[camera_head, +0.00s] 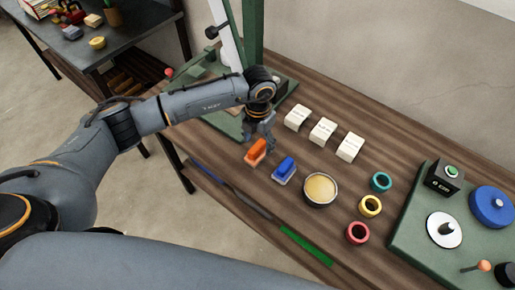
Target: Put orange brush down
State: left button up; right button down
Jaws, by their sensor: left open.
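The orange brush (256,152) lies on the wooden table (315,172) near its front edge. My left gripper (260,138) reaches down just behind and above the orange brush, with its jaws open. Its fingertips are very close to the brush's far side; I cannot tell whether they touch it. A blue brush (285,168) lies just right of the orange one. My right gripper is not in the view.
A round tin (320,189) stands right of the brushes. Three white blocks (323,131) stand behind. Teal (380,181), yellow (370,206) and red (358,232) rings lie farther right. A green board (420,228) with a button box and dials fills the right end.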

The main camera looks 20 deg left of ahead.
aim_at(259, 145)
pick_arm(q)
notch_tip(259, 145, up, 10)
jog(key=b, duration=0.1)
jog(key=shift+d+b, duration=0.15)
jog(key=shift+b, duration=0.2)
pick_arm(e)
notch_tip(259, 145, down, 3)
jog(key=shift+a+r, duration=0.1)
pick_arm(q)
jog(key=shift+w, duration=0.1)
